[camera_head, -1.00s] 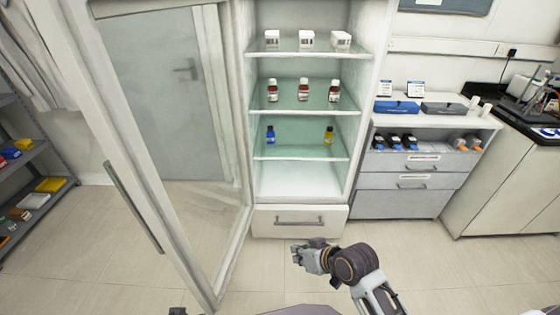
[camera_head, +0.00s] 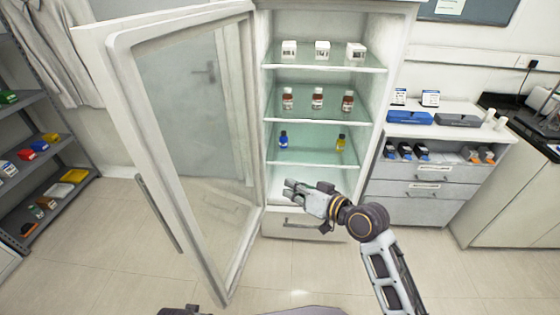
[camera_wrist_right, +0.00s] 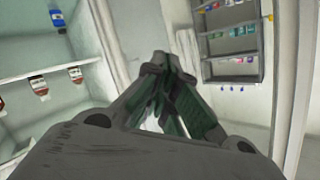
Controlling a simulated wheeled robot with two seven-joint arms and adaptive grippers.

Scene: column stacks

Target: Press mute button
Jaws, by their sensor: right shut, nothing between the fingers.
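No mute button can be made out in either view. My right gripper (camera_head: 296,190) is shut and empty in front of the lower part of an open white cabinet (camera_head: 398,75). Its fingers point left in the head view, towards the open glass door (camera_head: 190,110). In the right wrist view the closed fingertips (camera_wrist_right: 170,62) meet at the middle, with nothing seen between them. My left gripper is not in view.
The cabinet shelves hold white boxes (camera_head: 322,49), brown bottles (camera_head: 318,98), a blue bottle (camera_head: 283,140) and a yellow bottle (camera_head: 340,143). The door's frame stands left of my right gripper. A drawer counter (camera_head: 422,190) stands right. Floor in front is clear.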

